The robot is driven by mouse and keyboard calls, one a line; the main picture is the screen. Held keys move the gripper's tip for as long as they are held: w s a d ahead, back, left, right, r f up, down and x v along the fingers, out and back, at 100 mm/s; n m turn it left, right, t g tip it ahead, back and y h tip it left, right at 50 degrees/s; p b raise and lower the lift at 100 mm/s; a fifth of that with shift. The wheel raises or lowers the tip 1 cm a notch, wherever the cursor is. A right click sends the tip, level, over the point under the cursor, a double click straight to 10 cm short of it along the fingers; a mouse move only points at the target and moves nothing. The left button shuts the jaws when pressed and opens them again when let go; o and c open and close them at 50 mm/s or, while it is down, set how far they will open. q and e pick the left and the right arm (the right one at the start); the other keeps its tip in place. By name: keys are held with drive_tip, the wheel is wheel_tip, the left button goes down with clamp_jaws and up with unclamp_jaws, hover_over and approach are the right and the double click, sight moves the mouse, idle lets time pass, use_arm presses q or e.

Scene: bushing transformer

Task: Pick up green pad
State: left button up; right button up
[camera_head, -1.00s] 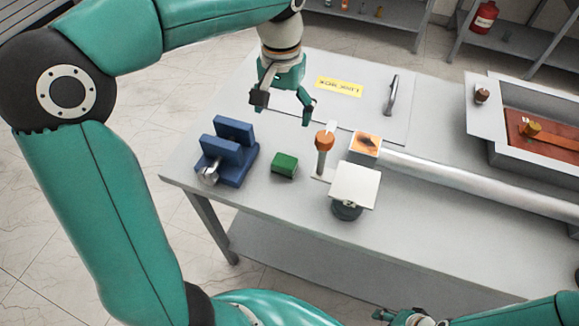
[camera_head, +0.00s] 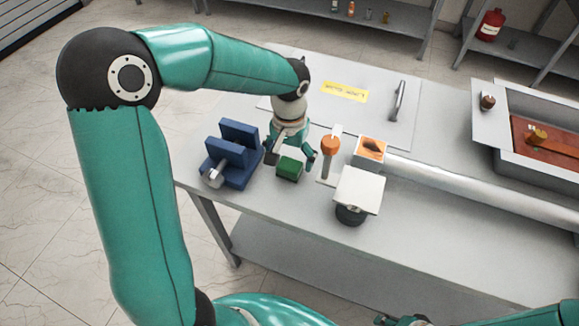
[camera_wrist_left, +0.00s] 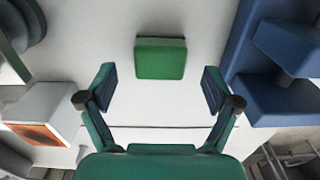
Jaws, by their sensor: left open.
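The green pad (camera_head: 289,169) is a small green block lying on the grey table, between the blue vise and the orange-topped post. My left gripper (camera_head: 291,161) is open and empty, just behind the pad in the head view. In the left wrist view the pad (camera_wrist_left: 160,58) lies ahead of the open fingers (camera_wrist_left: 160,92), centred between them and apart from them. My right gripper (camera_head: 388,320) shows only in part at the bottom edge of the head view, and its jaws cannot be made out.
A blue vise (camera_head: 233,152) stands close left of the pad. Right of it are an orange-topped post (camera_head: 329,150), a white square plate on a dark round base (camera_head: 359,190) and a long silver tube (camera_head: 470,183). The table front (camera_head: 290,215) is clear.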

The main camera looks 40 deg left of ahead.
sight(290, 164)
use_arm(q)
drive_tip(key=shift+f, duration=1.5)
drive_tip(key=c, duration=1.2)
drive_tip(key=shift+r, duration=0.1)
drive_tip(key=shift+c, duration=0.2)
wheel_tip(290, 164, up, 20)
drive_tip(key=shift+p, duration=0.3)
